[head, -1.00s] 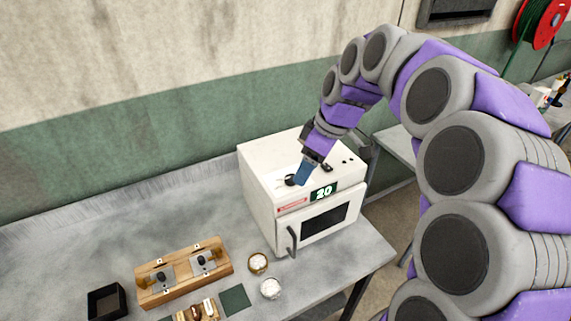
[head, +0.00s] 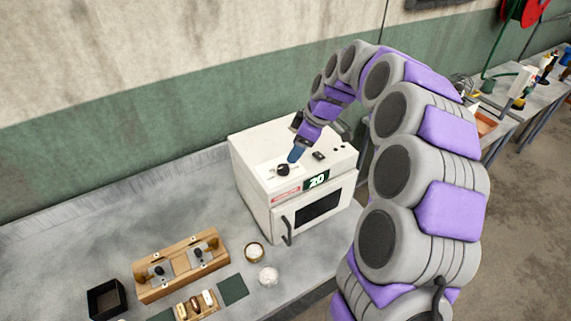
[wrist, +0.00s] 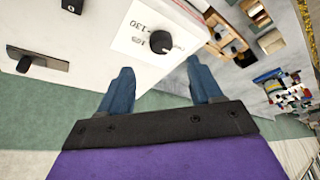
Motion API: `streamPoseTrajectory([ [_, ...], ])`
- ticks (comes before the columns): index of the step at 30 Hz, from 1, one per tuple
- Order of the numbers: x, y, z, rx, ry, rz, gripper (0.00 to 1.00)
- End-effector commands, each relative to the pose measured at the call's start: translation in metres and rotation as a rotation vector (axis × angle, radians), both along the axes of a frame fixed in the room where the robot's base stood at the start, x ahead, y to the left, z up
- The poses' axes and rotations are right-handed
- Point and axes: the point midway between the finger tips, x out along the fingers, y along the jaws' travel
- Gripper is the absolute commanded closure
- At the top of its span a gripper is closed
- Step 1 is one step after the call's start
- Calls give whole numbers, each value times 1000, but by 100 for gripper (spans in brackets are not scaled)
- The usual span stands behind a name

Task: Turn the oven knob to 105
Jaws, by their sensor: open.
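The white oven (head: 262,190) stands on the grey bench with its door shut. Its display (head: 316,179) reads 20. The black oven knob (head: 282,170) sits on the top face, on a white label. In the wrist view the knob (wrist: 161,42) is ahead of and between my two blue fingers, with a printed 130 beside it. My gripper (head: 297,154) is just above and to the right of the knob in the head view. In the wrist view my gripper (wrist: 158,84) is open and empty, apart from the knob.
A black switch (head: 319,155) is on the oven top, right of the knob. A wooden stand (head: 180,265), a black box (head: 106,299) and two small dishes (head: 254,252) of pale grain sit on the bench in front.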

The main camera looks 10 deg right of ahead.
Motion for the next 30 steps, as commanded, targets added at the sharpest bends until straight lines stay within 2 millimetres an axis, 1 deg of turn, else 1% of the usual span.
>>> streamPoseTrajectory([
  [1,1,5,-11,0,3,1,36],
  [6,7,16,-40,0,2,2,36],
  [9,9,21,-54,-1,2,3,36],
  [13,13,26,-69,0,0,1,36],
  [18,14,29,-77,0,1,0,36],
  [26,14,30,-78,1,-1,1,36],
  [30,14,30,-78,0,-2,1,47],
])
